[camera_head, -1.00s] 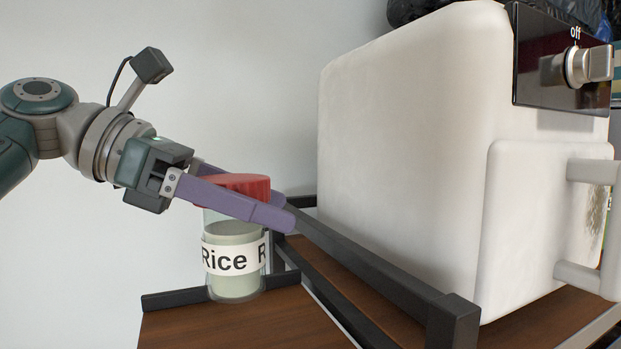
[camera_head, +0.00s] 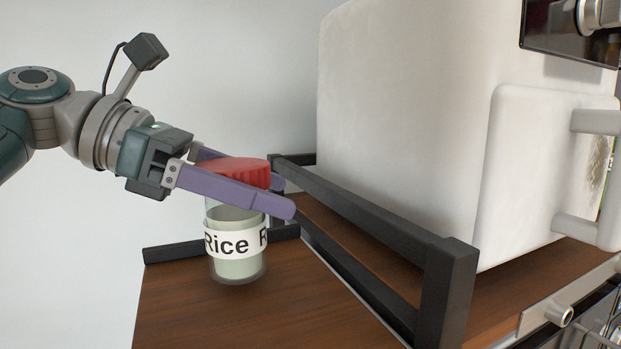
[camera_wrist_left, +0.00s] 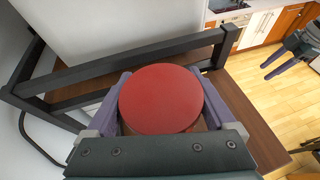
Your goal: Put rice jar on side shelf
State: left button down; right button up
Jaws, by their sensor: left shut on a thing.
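The rice jar (camera_head: 235,266) is clear, with a red lid (camera_head: 240,170) and a white "Rice" label. It is upright over the wooden side shelf (camera_head: 200,320); I cannot tell whether its base touches the wood. My left gripper (camera_head: 285,195) is shut on the jar near its lid, one purple finger on each side. In the left wrist view the red lid (camera_wrist_left: 160,98) sits between the fingers and hides the jar body. My right gripper (camera_wrist_left: 275,64) shows at the right edge of the left wrist view, its fingers apart and empty.
A black rail frame (camera_head: 385,225) stands right of the jar, between it and a large white appliance (camera_head: 410,120). A low black rail (camera_head: 185,250) runs along the shelf's back edge. The shelf's front part is bare. A wooden floor (camera_wrist_left: 255,75) lies beyond.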

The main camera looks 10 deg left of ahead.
pick_arm(q)
jog(key=shift+f, duration=0.35)
jog(key=shift+f, duration=0.25)
dwell(0.3)
grip_release()
jog(key=shift+f, duration=0.1)
jog(key=b+v, duration=0.6)
jog(key=v, duration=0.4)
